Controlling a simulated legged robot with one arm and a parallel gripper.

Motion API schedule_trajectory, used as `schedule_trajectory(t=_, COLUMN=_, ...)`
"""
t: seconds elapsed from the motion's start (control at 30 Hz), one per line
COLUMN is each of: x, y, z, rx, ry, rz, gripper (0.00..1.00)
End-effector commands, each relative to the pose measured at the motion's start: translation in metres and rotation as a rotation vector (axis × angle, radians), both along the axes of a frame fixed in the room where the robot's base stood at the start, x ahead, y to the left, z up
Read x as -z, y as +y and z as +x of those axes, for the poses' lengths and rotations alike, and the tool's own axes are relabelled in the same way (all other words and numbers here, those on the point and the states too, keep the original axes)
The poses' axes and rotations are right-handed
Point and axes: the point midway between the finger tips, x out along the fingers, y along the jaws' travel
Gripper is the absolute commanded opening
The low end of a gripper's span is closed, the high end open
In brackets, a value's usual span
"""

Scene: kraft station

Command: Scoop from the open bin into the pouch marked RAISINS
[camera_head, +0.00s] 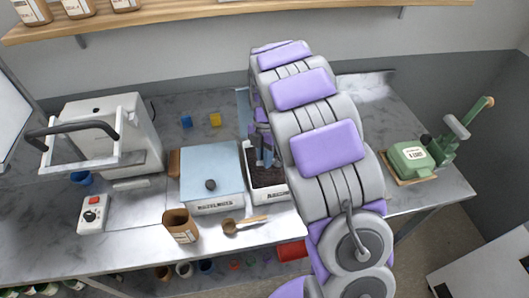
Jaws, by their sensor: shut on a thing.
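The open bin (283,190) is white and holds dark contents. It stands right of a bin with a light blue lid and black knob (210,185), whose label seems to read HAZELNUTS. A brown pouch (180,230) stands upright and open at the front; its label is too small to read. A scoop (230,226) with a wooden handle lies on the table between pouch and open bin. My gripper (263,158) points down over or into the open bin, partly hidden by my arm. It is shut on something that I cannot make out.
A light blue panel (243,103) shows behind the open bin. A white sealer-like machine (105,140) and a red-button box (94,212) stand left. A green press (410,160) stands right. Blue (187,121) and yellow (215,120) blocks lie at the back.

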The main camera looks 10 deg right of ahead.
Motion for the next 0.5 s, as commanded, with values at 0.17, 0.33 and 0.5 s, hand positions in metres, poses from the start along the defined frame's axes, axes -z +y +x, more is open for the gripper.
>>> schedule_trajectory(t=0.17, x=0.018, y=-0.001, z=0.0, rx=0.001, ry=0.0, rz=-0.002, gripper=0.0)
schedule_trajectory(t=0.33, x=0.007, y=0.003, z=-0.001, rx=-0.003, ry=-0.023, rz=-0.034, gripper=0.0)
schedule_trajectory(t=0.5, x=-0.008, y=0.005, z=-0.003, rx=-0.001, ry=-0.049, rz=-0.08, gripper=0.0)
